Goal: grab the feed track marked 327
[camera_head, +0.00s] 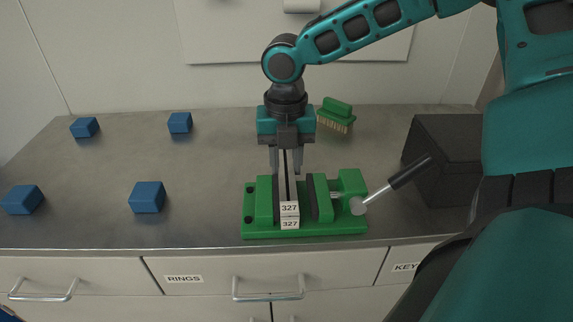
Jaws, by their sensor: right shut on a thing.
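The feed track marked 327 (289,208) is a narrow grey rail with a dark groove and a white label at its near end. It lies lengthwise in the green vise (262,200), between the jaws. The exact contact is partly hidden. My left gripper is not in view.
A black box (445,160) stands to the right, near the vise's handle (410,172). A green brush (337,113) lies behind. Several blue blocks (147,197) are spread over the left of the grey worktop (110,165). Drawers are below the front edge.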

